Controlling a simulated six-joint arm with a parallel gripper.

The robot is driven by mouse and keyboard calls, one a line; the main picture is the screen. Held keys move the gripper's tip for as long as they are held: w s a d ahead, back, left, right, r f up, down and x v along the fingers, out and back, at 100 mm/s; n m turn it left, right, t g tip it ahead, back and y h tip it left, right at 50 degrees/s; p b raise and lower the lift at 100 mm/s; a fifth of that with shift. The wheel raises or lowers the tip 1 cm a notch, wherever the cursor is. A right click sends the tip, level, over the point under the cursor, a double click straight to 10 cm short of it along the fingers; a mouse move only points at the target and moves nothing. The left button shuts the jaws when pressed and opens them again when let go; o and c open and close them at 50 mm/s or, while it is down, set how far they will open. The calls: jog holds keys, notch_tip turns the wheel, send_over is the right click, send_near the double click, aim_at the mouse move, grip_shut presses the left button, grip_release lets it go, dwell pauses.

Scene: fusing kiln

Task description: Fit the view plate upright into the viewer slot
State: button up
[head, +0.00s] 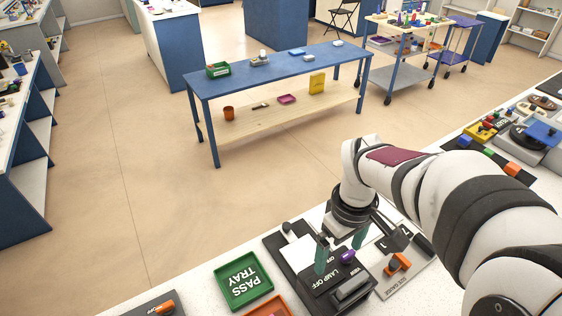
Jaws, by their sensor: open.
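My gripper (339,257) is open, with its two teal fingers apart, and points down over the black viewer unit (275,243) on the near counter. A panel on this unit reads LAMP OFF. A raised dark block (352,289) stands at the unit's front right; I cannot tell whether its top holds the slot. I cannot pick out the view plate for certain. My wrist and fingers hide part of the unit.
A green tray marked PASS TRAY (243,280) lies left of the viewer, with an orange tray (268,308) below it. A gauge board with an orange clamp (398,264) lies close on the right. More devices (525,135) crowd the counter farther right. A blue table (275,70) stands beyond open floor.

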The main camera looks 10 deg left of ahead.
jog(key=a+f, duration=0.4)
jog(key=a, duration=0.2)
jog(key=a+f, duration=0.4)
jog(key=a, duration=0.3)
jog(key=a+f, duration=0.4)
jog(key=a, duration=0.3)
jog(key=shift+s, duration=0.3)
jog(key=f, duration=0.4)
jog(key=shift+a+f, duration=0.15)
jog(key=shift+a, duration=0.15)
jog(key=d+r+m, duration=0.4)
jog(key=d+r, duration=0.7)
jog(key=s+d+r+m+y, duration=0.1)
jog(key=s+d+r+m, duration=0.3)
jog(key=s, duration=0.5)
jog(key=s+d+r+m, duration=0.4)
jog(key=s+d+m, duration=0.2)
jog(key=s+d, duration=0.3)
jog(key=shift+s+d+m+y, duration=0.3)
jog(key=shift+s+m+y, duration=0.05)
jog(key=shift+m+y, duration=0.05)
